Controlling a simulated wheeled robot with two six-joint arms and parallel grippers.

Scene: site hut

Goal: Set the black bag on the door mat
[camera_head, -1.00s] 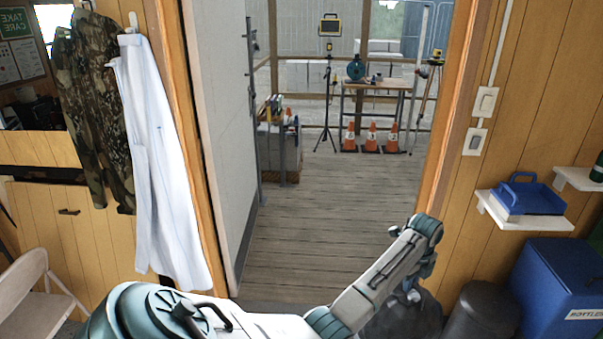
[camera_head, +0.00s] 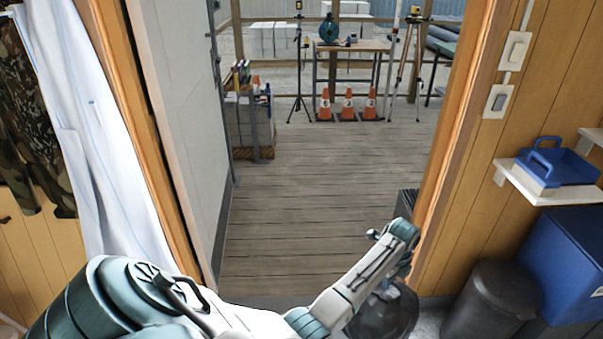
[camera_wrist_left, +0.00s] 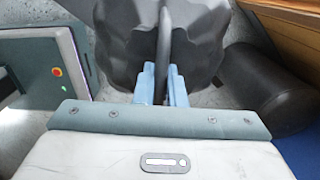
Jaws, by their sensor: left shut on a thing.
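The black bag (camera_head: 388,318) hangs low near the right side of the doorway, partly hidden behind my left arm in the head view. In the left wrist view the bag (camera_wrist_left: 205,35) fills the top middle, its dark strap standing between the fingers. My left gripper (camera_wrist_left: 163,80) is shut on this strap. In the head view its fingers are hidden behind the arm. I cannot make out a door mat in either view. My right gripper is not in view.
A doorway opens onto a clear plank floor (camera_head: 290,215). Its right frame (camera_head: 450,150) is close to my left arm. A dark bin (camera_head: 492,305) and a blue bin (camera_head: 570,265) stand at right. Traffic cones (camera_head: 347,104) and a table (camera_head: 350,48) are far back.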

